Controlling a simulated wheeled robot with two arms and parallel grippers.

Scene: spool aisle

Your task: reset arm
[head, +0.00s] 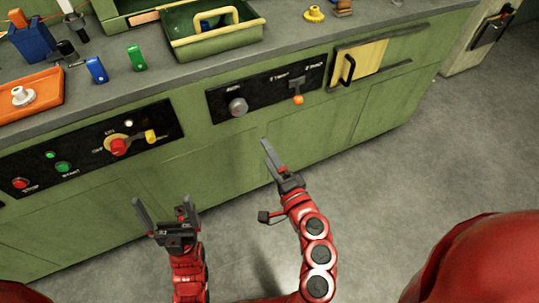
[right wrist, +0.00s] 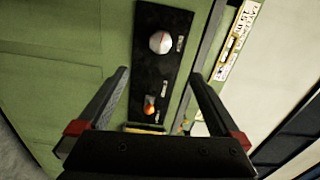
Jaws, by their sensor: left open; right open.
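My left gripper (head: 162,200) is in the lower left of the head view, its two grey fingers spread and nothing between them. It is in front of the green cabinet (head: 230,155). My right gripper (head: 267,150) is right of it, in front of the cabinet below the panel with the grey knob (head: 238,106). In the right wrist view its fingers (right wrist: 158,75) are wide apart and empty. That view also shows the panel's round knob (right wrist: 160,42) and orange-tipped lever (right wrist: 149,108) beyond the fingers. Neither gripper visibly touches anything.
The worktop above carries an orange tray (head: 45,92), blue (head: 96,70) and green (head: 136,58) blocks, and a green tote (head: 215,42) with a yellow handle. A red knob (head: 119,146) and black door handle (head: 348,70) are on the cabinet front. Grey floor (head: 440,150) is clear at right.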

